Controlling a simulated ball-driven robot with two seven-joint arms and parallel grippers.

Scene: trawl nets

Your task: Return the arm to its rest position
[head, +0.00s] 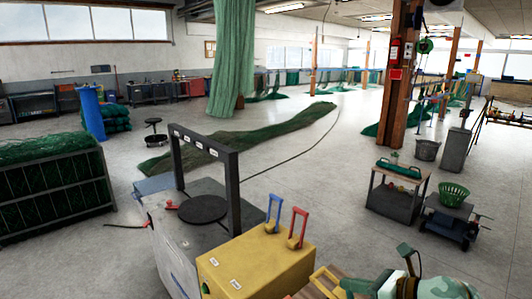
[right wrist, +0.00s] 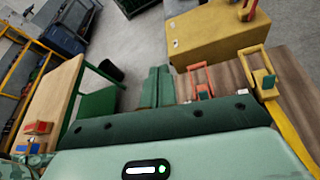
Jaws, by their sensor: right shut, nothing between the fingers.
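My right gripper (head: 352,286) is low at the bottom right of the head view, at the end of my camouflage-patterned arm. In the right wrist view its two green fingers (right wrist: 158,75) are together and empty. They point over a gap of grey floor beside a brown wooden surface (right wrist: 232,78). Nothing is held. My left gripper is in neither view.
A yellow box (head: 262,262) with blue and red levers stands left of my right gripper. Orange (right wrist: 201,82) and yellow (right wrist: 262,80) handles stand close to the fingers. A wooden bench (right wrist: 55,100) is at left. Open floor (head: 320,180) lies beyond.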

